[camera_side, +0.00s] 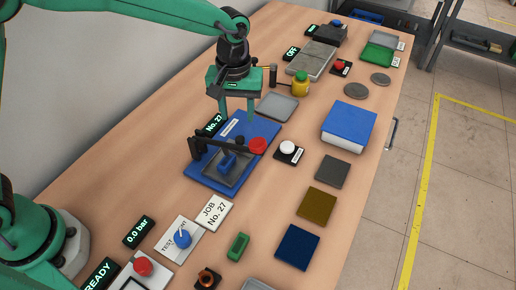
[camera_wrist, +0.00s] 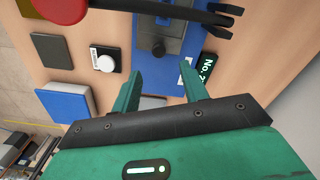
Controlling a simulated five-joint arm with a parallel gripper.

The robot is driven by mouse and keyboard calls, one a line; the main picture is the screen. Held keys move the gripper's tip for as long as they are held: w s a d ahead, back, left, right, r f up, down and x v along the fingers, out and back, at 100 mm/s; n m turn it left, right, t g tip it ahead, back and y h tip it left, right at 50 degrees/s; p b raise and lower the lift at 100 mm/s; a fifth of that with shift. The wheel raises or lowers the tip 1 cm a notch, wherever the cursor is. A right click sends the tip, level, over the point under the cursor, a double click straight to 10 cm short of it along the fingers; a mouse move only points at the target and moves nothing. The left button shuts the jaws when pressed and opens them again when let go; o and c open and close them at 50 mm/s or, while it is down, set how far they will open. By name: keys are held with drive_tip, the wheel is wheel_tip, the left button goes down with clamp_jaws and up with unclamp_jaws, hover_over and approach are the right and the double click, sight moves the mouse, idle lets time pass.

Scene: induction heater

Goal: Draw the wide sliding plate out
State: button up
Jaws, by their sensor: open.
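My gripper (camera_side: 237,112) is open and empty, pointing down above the far part of a blue base plate (camera_side: 204,166). In the wrist view its two green fingers (camera_wrist: 160,72) stand apart with the blue base (camera_wrist: 148,34) beyond them. A black lever with a red knob (camera_side: 258,146) crosses the base over a grey tray with a blue part. A flat grey plate (camera_side: 277,106) lies just beyond the base; it shows partly behind the fingers in the wrist view (camera_wrist: 152,102). A grey two-part slab (camera_side: 312,60) lies farther back. I cannot tell which piece is the wide sliding plate.
A white button (camera_side: 288,148) and a blue box (camera_side: 348,126) stand right of the base. A yellow jar (camera_side: 300,86) and a red button (camera_side: 340,66) stand beyond. Several coloured square plates line the right table edge. A "No. 27" display (camera_side: 214,124) sits left.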

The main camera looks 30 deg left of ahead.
sight(240, 138)
drive_tip(key=shift+d+f, duration=0.1)
drive_tip(key=shift+f, duration=0.15)
drive_tip(key=shift+f, duration=3.8)
clamp_jaws()
